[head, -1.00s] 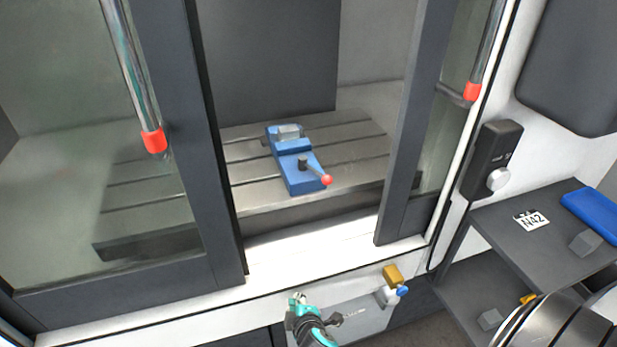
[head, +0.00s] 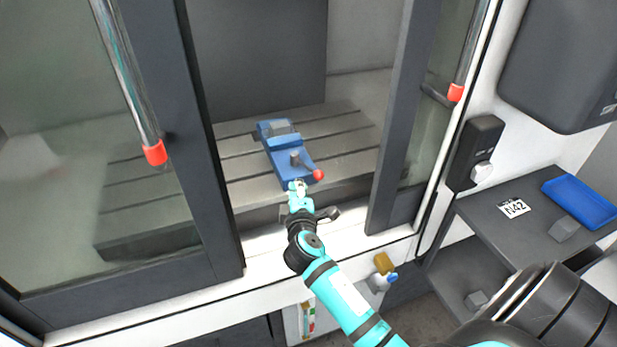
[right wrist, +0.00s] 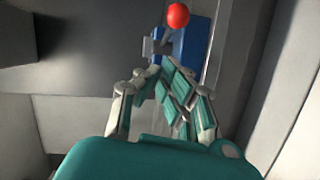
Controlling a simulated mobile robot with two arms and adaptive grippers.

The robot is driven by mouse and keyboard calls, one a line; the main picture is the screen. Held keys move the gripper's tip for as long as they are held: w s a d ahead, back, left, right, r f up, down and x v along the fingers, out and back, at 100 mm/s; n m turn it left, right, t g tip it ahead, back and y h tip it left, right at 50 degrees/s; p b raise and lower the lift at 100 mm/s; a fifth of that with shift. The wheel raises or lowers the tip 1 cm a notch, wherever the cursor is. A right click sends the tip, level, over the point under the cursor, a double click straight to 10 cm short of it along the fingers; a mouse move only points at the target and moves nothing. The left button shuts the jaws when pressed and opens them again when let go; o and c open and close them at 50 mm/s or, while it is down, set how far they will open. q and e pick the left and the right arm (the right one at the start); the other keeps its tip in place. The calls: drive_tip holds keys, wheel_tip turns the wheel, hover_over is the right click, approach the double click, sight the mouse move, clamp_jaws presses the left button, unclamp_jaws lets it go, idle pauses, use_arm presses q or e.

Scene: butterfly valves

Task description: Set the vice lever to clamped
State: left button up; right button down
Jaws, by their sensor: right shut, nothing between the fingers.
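The blue vice (head: 282,152) sits on the slotted machine table, seen through the open doorway. Its lever with a red ball knob (head: 318,174) points to the front right in the head view. In the right wrist view the red knob (right wrist: 178,15) is at the top, in front of the blue vice body (right wrist: 192,52). My right gripper (head: 297,186) is shut and empty, just in front of the vice's near end and left of the knob. In the wrist view its fingers (right wrist: 165,68) lie just below the knob, with a gap between them. My left gripper is out of view.
Dark door frames with red-ended handles (head: 155,152) stand left and right of the doorway. The white sill (head: 330,245) lies below my right arm. A grey shelf (head: 480,215) with a blue tray (head: 580,203) stands at the right.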

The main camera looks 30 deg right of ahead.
sight(321, 173)
drive_tip(key=d, duration=0.2)
drive_tip(key=w+d+p, duration=0.1)
drive_tip(key=d, duration=0.1)
drive_tip(key=shift+w+f, duration=0.1)
drive_tip(key=shift+f, duration=0.3)
drive_tip(key=shift+s+d, duration=0.2)
drive_tip(key=shift+d, duration=1.85)
drive_tip(key=shift+a, duration=0.1)
